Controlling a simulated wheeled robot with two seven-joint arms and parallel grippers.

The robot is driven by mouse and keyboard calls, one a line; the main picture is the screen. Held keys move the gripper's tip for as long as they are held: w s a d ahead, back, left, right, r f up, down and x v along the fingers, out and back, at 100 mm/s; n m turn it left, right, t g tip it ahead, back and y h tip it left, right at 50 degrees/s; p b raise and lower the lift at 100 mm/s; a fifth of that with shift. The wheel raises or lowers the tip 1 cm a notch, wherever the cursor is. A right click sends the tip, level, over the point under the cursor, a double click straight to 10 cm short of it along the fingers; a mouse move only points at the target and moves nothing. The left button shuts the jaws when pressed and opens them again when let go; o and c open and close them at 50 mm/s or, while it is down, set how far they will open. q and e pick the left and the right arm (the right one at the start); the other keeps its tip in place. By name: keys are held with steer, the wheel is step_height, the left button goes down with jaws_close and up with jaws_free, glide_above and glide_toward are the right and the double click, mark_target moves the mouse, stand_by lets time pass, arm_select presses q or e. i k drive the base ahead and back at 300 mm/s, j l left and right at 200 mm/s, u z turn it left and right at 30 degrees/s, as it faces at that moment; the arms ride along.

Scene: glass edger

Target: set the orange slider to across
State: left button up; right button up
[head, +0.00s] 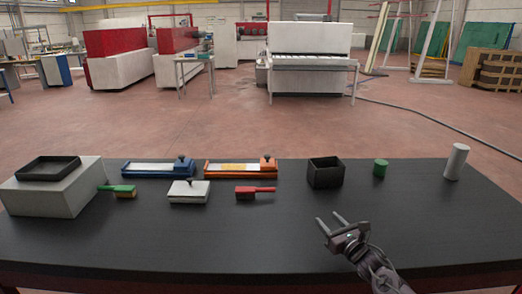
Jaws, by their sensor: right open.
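The orange slider (240,169) is a long, low orange base with a pale and yellowish strip along its top. Its block with a dark knob (267,161) stands at the right end of the strip. It sits near the back edge of the table, left of the middle. My right gripper (330,220) is open and empty above the front right part of the table, to the right of and nearer than the slider. Its two fingers point up and left, apart from everything. My left gripper is not in view.
On the black table (420,215) are a blue slider (152,170), a white block with knob (189,192), red-handled (255,191) and green-handled (118,190) brushes, a black box (325,172), green (381,168) and white (456,162) cylinders, and a grey box (62,190) bearing a black tray (48,168). The front middle is clear.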

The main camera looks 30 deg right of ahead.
mark_target(266, 163)
steer(key=i+l, duration=0.1)
steer(key=i, duration=0.55)
steer(key=i+l, duration=0.1)
steer(key=i, duration=0.6)
